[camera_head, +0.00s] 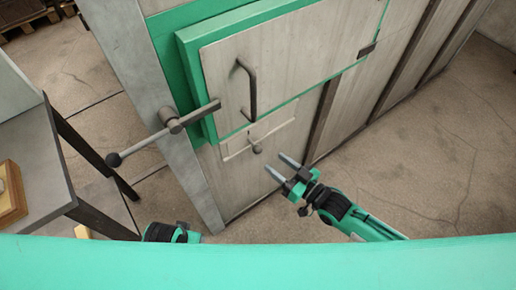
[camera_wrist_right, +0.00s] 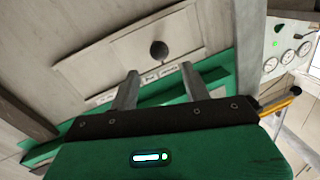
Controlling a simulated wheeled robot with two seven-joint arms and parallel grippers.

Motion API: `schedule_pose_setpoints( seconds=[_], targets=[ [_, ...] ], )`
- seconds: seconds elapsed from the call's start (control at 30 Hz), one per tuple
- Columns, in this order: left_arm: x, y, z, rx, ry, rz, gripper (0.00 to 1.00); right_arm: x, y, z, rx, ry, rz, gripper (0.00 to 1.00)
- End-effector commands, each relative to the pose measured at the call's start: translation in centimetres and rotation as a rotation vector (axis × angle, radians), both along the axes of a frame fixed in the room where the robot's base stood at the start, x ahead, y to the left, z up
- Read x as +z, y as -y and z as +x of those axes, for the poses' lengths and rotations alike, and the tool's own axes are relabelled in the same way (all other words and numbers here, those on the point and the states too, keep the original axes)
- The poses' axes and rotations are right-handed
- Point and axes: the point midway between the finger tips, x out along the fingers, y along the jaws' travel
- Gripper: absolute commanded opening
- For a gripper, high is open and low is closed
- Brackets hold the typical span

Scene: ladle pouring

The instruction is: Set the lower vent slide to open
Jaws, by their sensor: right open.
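The lower vent slide (camera_head: 272,135) is a pale plate set low in the furnace front, below the green-framed door. Its dark round knob (camera_head: 257,149) sticks out of it. In the right wrist view the knob (camera_wrist_right: 158,49) shows beyond the fingertips, roughly centred between them. Small label strips lie by the slide there, too small to read. My right gripper (camera_head: 274,161) is open and empty, its fingers pointing at the furnace front, slightly below and right of the knob and apart from it. The fingers of my left arm do not show.
The door (camera_head: 285,60) has a dark bar handle (camera_head: 248,90) above the slide. A latch lever (camera_head: 170,126) with a black ball end juts left. A grey table (camera_head: 30,150) stands at left. Gauges (camera_wrist_right: 288,55) show in the wrist view. Floor at right is clear.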

Motion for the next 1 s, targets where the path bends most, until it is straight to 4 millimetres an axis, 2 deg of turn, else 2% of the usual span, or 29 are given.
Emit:
schedule_pose_setpoints(
  seconds=[0.2, 0.4, 0.83, 0.87, 1.0],
  targets=[
    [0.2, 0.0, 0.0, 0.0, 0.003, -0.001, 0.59, 0.0, -3.5, 3.3, 0.0, 0.001, 0.001, 0.48],
    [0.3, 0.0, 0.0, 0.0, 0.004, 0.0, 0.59, 0.0, -5.6, 5.2, -0.001, 0.001, 0.001, 0.48],
    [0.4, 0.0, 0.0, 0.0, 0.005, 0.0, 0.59, 0.0, -6.3, 5.9, -0.001, -0.001, -0.001, 0.48],
    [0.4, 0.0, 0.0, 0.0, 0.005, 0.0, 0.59, 0.0, -6.3, 5.9, -0.001, -0.001, -0.001, 0.44],
    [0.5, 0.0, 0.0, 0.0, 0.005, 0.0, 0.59, 0.0, -6.3, 5.9, -0.001, 0.0, -0.002, 0.17]
  ],
)
